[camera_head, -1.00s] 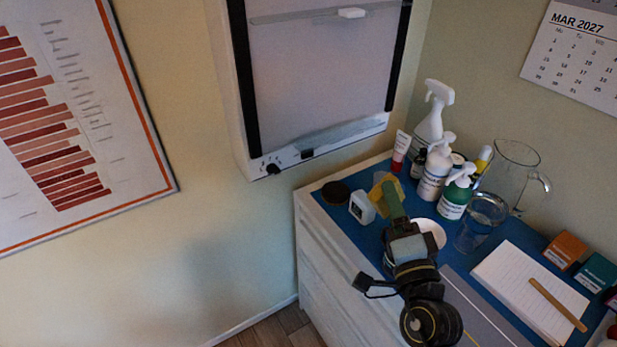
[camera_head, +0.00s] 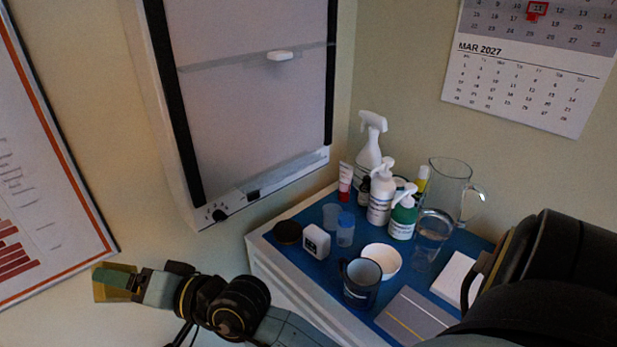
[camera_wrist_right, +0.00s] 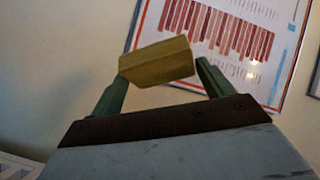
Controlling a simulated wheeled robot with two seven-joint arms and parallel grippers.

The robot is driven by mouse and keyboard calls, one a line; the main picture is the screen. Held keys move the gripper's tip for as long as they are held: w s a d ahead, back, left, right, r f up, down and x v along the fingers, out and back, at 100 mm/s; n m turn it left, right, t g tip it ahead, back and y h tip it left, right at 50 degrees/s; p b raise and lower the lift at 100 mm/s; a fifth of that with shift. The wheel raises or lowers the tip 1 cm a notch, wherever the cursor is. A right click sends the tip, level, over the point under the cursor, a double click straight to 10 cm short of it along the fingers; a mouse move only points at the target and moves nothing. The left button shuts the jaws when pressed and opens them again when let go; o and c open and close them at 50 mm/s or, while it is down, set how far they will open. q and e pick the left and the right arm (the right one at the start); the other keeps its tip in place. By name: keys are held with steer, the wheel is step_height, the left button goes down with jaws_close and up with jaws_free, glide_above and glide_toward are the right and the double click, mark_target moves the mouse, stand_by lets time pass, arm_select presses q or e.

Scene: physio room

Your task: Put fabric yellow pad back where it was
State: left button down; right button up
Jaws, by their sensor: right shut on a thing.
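The yellow fabric pad (camera_head: 104,293) is at the lower left in the head view, held in the air off the left side of the cabinet. My right gripper (camera_head: 116,281) is shut on it; a green finger covers part of the pad. In the right wrist view the pad (camera_wrist_right: 157,62) is a dull yellow block, tilted slightly, between the two green fingertips (camera_wrist_right: 155,75). My left gripper is not in view.
The blue cabinet top (camera_head: 301,268) holds a dark round thing (camera_head: 287,232), a white square item (camera_head: 316,240), a dark mug (camera_head: 360,283), a white bowl (camera_head: 385,258), several bottles and a glass jug (camera_head: 450,188). My dark arm part blocks the lower right.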

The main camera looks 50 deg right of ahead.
step_height(320, 180, down, 9)
steer(key=w+a+n+g+h+b, duration=0.2)
steer(key=a+n+g+h, duration=0.1)
steer(key=n+g, duration=0.25)
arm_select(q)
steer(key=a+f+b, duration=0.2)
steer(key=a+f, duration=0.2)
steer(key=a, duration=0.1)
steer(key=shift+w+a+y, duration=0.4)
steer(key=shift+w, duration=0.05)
arm_select(e)
steer(key=w+d+f+m+g+h, duration=0.1)
steer(key=d+h, duration=0.3)
steer(key=d, duration=0.6)
steer(key=w+d+f+m+g+h, duration=0.1)
steer(key=d+f+m+g+h, duration=0.2)
steer(key=d, duration=0.6)
steer(key=shift+d+f+h, duration=0.15)
steer(key=shift+d+h, duration=0.25)
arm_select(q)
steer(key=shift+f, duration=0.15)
arm_select(e)
steer(key=shift+w, duration=0.1)
